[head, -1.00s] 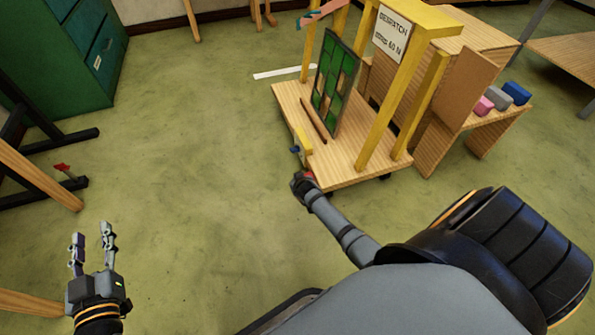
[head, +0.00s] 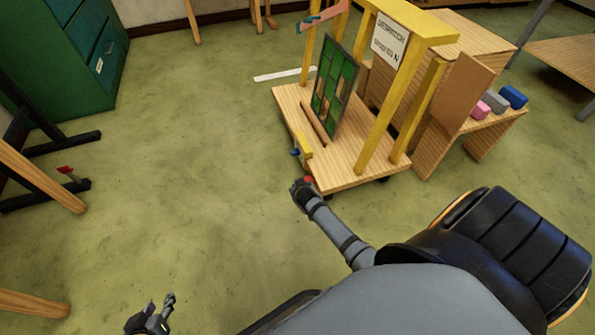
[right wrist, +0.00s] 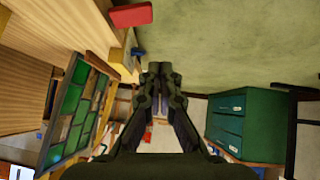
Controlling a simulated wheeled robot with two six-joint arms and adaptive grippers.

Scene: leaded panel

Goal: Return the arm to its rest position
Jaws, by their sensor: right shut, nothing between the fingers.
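My left gripper (head: 160,310) is at the bottom left of the head view, over bare floor. Its fingers stand apart with nothing between them. My right arm reaches to the front corner of a wooden cart; its gripper (right wrist: 153,75) is shut and empty in the right wrist view. The leaded panel (head: 333,97), with green panes in dark leading, stands upright on the cart (head: 345,165). It also shows at the left of the right wrist view (right wrist: 75,110). My right gripper is apart from the panel. Some panel openings look wood-coloured.
A red block-like part (right wrist: 131,15) lies close to my right gripper. Yellow posts (head: 405,85) and a sign (head: 390,35) rise from the cart. A green cabinet (head: 75,50) stands at back left. A dark-footed stand (head: 50,170) is at left. The floor between is clear.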

